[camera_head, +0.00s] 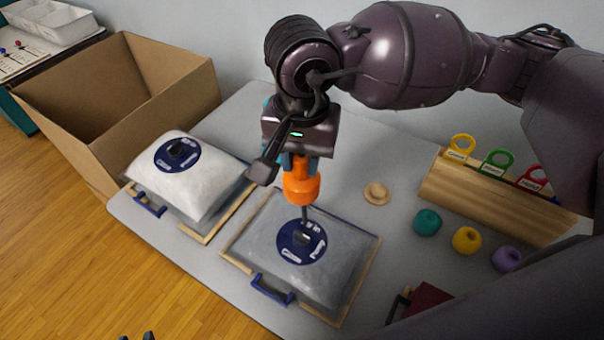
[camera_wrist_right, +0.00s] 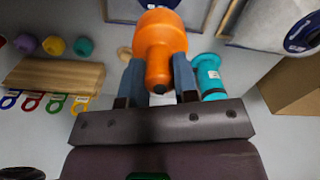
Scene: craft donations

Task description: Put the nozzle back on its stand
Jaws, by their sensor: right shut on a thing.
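My right gripper (camera_head: 300,163) is shut on the orange nozzle (camera_head: 301,186), which points down with a thin dark tip. In the head view the tip is over the dark blue valve disc (camera_head: 290,250) of the flatter bag; I cannot tell if they touch. The nozzle also shows between the fingers in the right wrist view (camera_wrist_right: 158,45). A teal, flanged upright piece with a small label (camera_wrist_right: 211,80), possibly the stand, is beside the gripper there; my arm mostly hides it in the head view. Dark tips at the bottom edge (camera_head: 137,337) may be my left gripper.
A puffy white bag (camera_head: 200,180) lies in a wooden frame at left, by a large open cardboard box (camera_head: 150,125). At right are a wooden block (camera_head: 470,210) with coloured ring tags, several coloured balls, and a small wooden knob (camera_head: 376,192).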

